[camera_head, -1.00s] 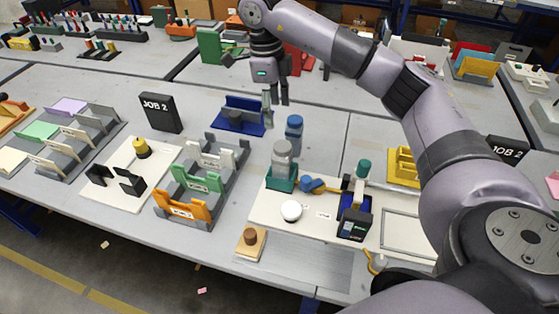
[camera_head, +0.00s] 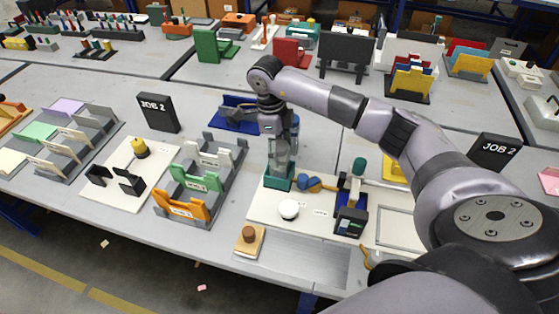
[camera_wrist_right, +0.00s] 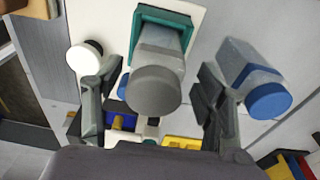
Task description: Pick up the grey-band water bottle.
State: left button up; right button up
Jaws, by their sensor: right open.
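The grey-band water bottle (camera_wrist_right: 156,88) has a dark grey cap and a light grey body. It stands in a teal square holder (camera_wrist_right: 183,17), which also shows in the head view (camera_head: 279,183). In the head view my right gripper (camera_head: 281,147) is over the bottle and hides much of it. In the wrist view my right gripper (camera_wrist_right: 153,95) is open, with one finger on each side of the bottle's cap. I cannot tell whether the fingers touch it. My left gripper is not in view.
A blue-banded bottle (camera_wrist_right: 254,80) stands close beside the right finger. A white round object (camera_head: 288,209) and a blue device (camera_head: 352,205) are on the white board nearby. A blue stand (camera_head: 232,117) is behind the gripper.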

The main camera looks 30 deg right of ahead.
jog(key=shift+s+f+p, duration=0.15)
jog(key=shift+f+p, duration=0.1)
jog(key=shift+f, duration=0.75)
jog(key=shift+s+f+p, duration=0.15)
jog(key=shift+f+p, duration=0.05)
jog(key=shift+f, duration=0.75)
jog(key=shift+c, duration=0.5)
jog(key=c, duration=1)
jog(key=shift+r, duration=0.1)
jog(key=shift+c, duration=0.3)
